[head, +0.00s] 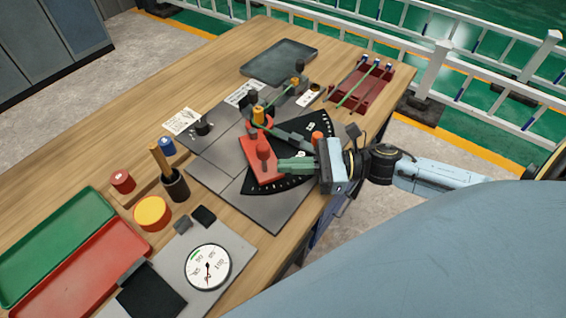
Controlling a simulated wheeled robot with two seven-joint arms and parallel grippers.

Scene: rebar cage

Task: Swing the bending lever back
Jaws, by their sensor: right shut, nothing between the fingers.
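The bending lever is most likely the red arm (253,163) with an upright red knob (263,146). It lies on the grey bending plate (216,173), over a black fan-shaped scale (315,122) with white marks. A yellow-orange post (258,115) stands at its far end. My right gripper (282,167) reaches in from the right. Its greenish fingers are shut and empty, their tips close beside the red arm near the knob. I cannot tell whether they touch it. The gripper body hides part of the scale. My left gripper is not in view.
A red rack (352,92) with green rods stands at the far right, near a dark tray (280,62). Green (45,240) and red (85,275) trays, a round gauge (207,266) and a dark cup (175,187) stand at the left and front. The table's far left is clear.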

